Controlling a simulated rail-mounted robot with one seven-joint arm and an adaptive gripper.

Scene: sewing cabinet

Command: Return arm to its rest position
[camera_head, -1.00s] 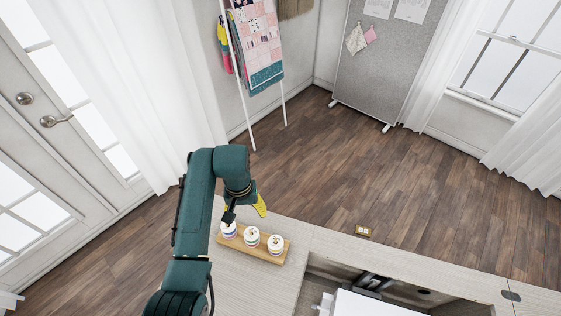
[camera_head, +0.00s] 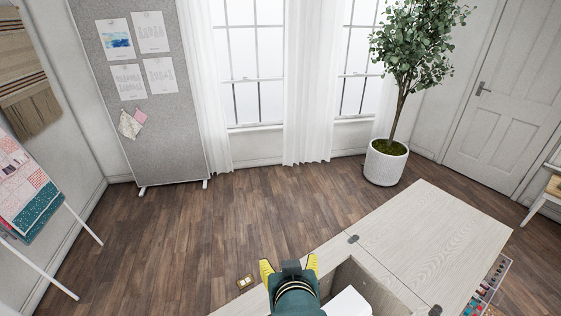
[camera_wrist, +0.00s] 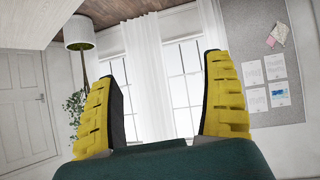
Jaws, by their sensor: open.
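My gripper (camera_head: 288,268) shows at the bottom middle of the head view, above the near part of the cabinet. Its two yellow fingers stand apart with nothing between them. In the wrist view my gripper (camera_wrist: 165,100) is also open and empty, and the wrist camera sees the room upside down, facing the windows. My arm is mostly out of view below the head picture.
The cabinet top (camera_head: 425,240) lies to the right, with an open recess (camera_head: 365,285) holding something white. A small box (camera_head: 245,282) lies left of the gripper. A potted tree (camera_head: 386,160) and a grey board (camera_head: 150,100) stand well beyond.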

